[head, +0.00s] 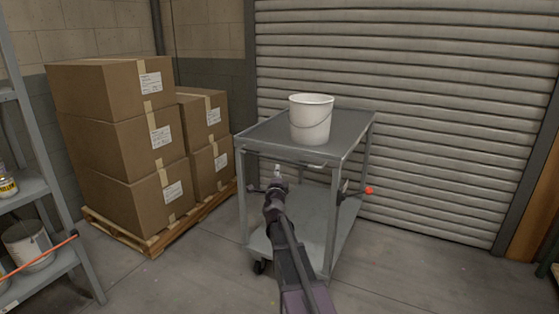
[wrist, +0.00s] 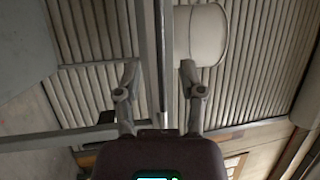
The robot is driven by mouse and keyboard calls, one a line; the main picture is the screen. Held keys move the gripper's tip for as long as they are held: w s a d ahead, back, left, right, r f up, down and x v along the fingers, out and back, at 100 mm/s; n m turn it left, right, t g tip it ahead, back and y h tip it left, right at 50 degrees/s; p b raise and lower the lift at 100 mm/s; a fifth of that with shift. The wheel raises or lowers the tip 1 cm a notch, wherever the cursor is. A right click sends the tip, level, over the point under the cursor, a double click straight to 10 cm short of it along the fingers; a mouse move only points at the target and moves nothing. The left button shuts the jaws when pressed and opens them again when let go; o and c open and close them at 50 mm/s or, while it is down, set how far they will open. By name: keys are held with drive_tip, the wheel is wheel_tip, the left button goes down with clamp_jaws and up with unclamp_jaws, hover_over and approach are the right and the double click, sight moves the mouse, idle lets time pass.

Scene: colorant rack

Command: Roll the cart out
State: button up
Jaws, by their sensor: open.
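The grey two-shelf cart (head: 262,135) stands in front of the roller shutter, with a white bucket (head: 311,120) on its top shelf. A thin handle bar (head: 315,166) runs along its near top edge. My gripper (head: 277,172) is at the near side of the cart, just below that edge. In the wrist view, my gripper (wrist: 158,68) is open, with a long grey bar (wrist: 149,50) of the cart running between its fingers. I cannot tell whether the fingers touch it. The bucket (wrist: 204,35) shows beyond. A red knob (head: 369,190) sticks out at the cart's right side.
Brown boxes (head: 115,130) are stacked on a wooden pallet (head: 115,228) left of the cart. A grey rack (head: 65,195) with cans stands at the far left. The roller shutter (head: 440,120) closes off the back. Concrete floor (head: 430,280) is clear at the right front.

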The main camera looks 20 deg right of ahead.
sight(280, 160)
drive_tip(key=p+x, duration=0.1)
drive_tip(key=x, duration=0.8)
drive_tip(key=shift+c, duration=0.2)
